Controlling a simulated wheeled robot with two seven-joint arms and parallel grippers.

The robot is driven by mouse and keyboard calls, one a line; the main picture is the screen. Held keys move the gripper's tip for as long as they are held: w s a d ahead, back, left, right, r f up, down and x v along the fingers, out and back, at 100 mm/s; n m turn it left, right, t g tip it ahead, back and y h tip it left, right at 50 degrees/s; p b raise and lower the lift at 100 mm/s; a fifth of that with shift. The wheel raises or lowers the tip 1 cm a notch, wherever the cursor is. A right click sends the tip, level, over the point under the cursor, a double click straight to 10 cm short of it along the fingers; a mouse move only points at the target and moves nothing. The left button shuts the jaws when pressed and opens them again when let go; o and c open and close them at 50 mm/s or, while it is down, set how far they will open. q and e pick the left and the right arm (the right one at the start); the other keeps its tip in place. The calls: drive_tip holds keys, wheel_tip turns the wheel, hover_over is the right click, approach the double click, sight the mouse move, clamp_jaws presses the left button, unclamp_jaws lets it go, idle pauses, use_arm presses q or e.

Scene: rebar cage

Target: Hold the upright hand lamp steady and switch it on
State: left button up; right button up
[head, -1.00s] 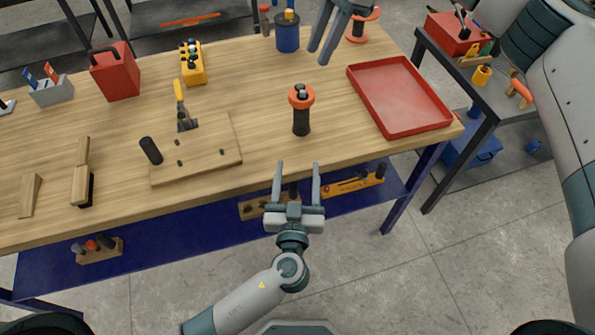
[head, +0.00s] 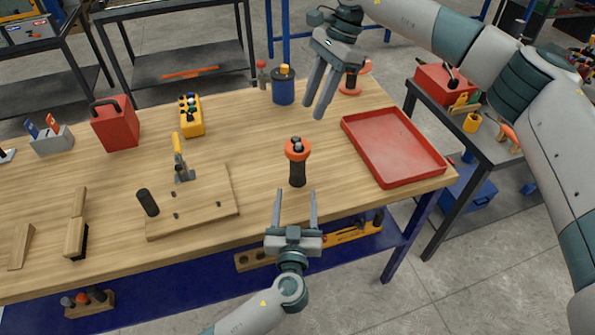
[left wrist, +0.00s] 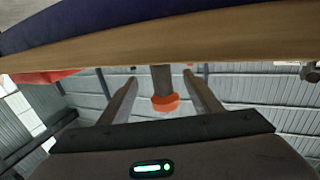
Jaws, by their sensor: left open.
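The hand lamp (head: 297,172) stands upright on the wooden workbench, with a dark handle and an orange head with small dark and grey parts on top. My left gripper (head: 296,193) is open and empty at the bench's front edge, its fingers pointing at the lamp. In the left wrist view, which is upside down, the lamp (left wrist: 164,103) shows between the two spread fingers, beyond their tips as far as I can tell. My right gripper (head: 314,110) is open and empty above the bench, behind and slightly right of the lamp. The lamp's switch is too small to make out.
A red tray (head: 394,148) lies right of the lamp. A wooden board (head: 205,210) with a yellow-handled clamp (head: 180,160) lies to the left. The bench around the lamp is clear.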

sight(297, 178)
use_arm(q)
drive_tip(key=w, duration=1)
drive_tip(key=shift+d, duration=0.2)
drive_tip(key=c, duration=1.4)
drive_tip(key=shift+o, duration=0.2)
use_arm(e)
clamp_jaws()
